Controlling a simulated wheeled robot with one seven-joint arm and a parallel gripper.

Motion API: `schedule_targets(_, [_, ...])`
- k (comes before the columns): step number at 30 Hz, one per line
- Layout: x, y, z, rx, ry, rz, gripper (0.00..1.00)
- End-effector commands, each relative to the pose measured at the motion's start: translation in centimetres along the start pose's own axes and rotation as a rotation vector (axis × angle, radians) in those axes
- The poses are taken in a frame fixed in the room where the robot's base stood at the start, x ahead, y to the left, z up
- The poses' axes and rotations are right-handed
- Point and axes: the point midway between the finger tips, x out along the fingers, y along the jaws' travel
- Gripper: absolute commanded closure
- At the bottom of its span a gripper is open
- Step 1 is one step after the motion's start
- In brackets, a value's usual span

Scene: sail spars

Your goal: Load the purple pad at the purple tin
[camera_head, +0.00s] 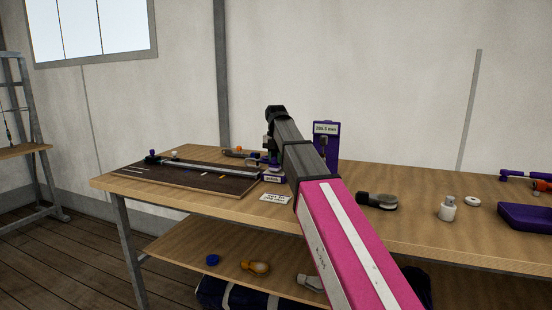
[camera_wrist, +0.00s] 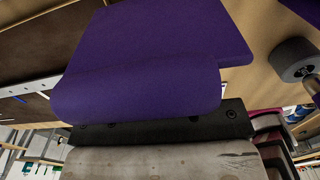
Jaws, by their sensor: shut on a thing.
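The purple pad (camera_wrist: 150,75) fills much of the wrist view. In the head view, the arm largely hides the pad. A shallow open purple container (camera_head: 525,217), which looks like the purple tin, sits at the bench's right end, well away from my gripper. Its inside is only partly seen.
A dark board (camera_head: 185,182) with a pale spar lies on the bench's left. A purple gauge (camera_head: 326,130) stands behind my arm. A dark-handled brush (camera_head: 377,200), a white bottle (camera_head: 447,210) and a white disc (camera_head: 472,201) lie between arm and container. Several items sit on the lower shelf (camera_head: 225,250).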

Motion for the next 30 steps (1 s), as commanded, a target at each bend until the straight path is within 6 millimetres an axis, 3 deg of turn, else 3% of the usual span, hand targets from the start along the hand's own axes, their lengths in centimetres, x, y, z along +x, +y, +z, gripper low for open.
schedule_targets(30, [0.6,-0.01,-0.01,0.0,0.0,0.0,0.93])
